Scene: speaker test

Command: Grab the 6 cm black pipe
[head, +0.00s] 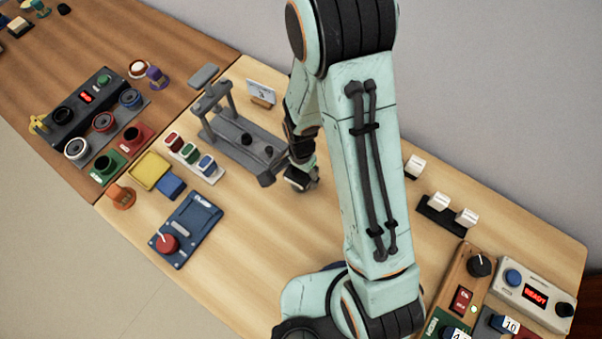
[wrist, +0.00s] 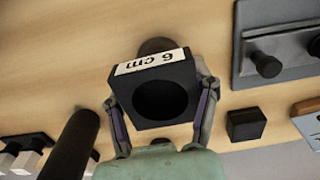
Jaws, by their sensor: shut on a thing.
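The black pipe piece (wrist: 150,92) is a square black block with a wide round hole and a white "6 cm" label along its upper edge. In the wrist view, my gripper (wrist: 160,95) has one finger on each side of it, shut on the block. In the head view, my gripper (head: 300,178) is low over the table, right of the grey fixture, partly hidden by my arm. I cannot tell in these views whether the block touches the table.
The grey fixture (head: 235,140) with two posts stands close left of my gripper. A small black block (wrist: 246,125) and a dark cylinder (wrist: 72,148) show in the wrist view. White switches (head: 440,201) stand to the right. Bare table lies in front.

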